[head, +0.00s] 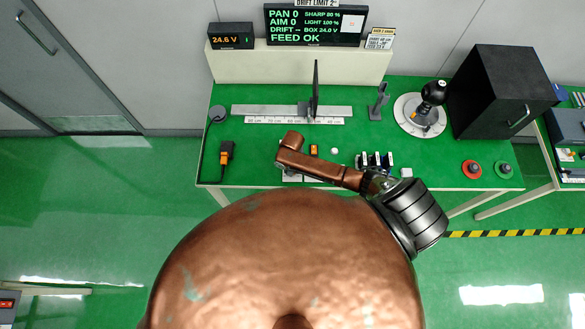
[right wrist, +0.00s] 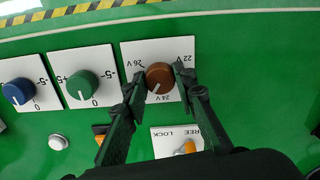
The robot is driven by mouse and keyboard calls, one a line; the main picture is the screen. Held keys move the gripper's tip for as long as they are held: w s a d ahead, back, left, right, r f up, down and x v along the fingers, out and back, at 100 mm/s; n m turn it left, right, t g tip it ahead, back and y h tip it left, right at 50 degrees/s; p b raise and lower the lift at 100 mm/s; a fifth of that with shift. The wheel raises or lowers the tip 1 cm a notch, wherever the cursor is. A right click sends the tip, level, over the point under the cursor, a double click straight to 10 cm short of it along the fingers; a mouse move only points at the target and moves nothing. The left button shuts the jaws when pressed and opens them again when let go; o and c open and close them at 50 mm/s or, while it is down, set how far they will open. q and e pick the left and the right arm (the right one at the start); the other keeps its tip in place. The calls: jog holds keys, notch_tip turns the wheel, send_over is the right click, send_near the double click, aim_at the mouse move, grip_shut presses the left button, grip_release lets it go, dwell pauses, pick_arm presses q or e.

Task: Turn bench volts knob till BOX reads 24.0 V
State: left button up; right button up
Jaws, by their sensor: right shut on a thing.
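The brown volts knob (right wrist: 159,77) sits on a white plate marked 22 V, 24 V and 26 V in the right wrist view. Its white pointer line points down, a little to the 26 V side of the 24 V mark. My right gripper (right wrist: 160,82) is shut on the knob, one finger on each side. In the head view my copper arm hides the knob and most of this gripper. A dark box (head: 231,36) shows 24.6 V in orange. The big screen (head: 314,25) shows BOX 24.0 V, PAN 0, AIM 0 and FEED OK. My left gripper is out of view.
A green knob (right wrist: 82,87) and a blue knob (right wrist: 18,92) are beside the brown one. An orange-tipped lock switch (right wrist: 188,147) is close to my right gripper.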

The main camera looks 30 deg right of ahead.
jog(key=shift+d, duration=0.1)
dwell(0.4)
jog(key=o, duration=1.2)
jog(key=shift+c, duration=0.2)
jog(key=shift+r, duration=0.1)
notch_tip(320, 180, up, 12)
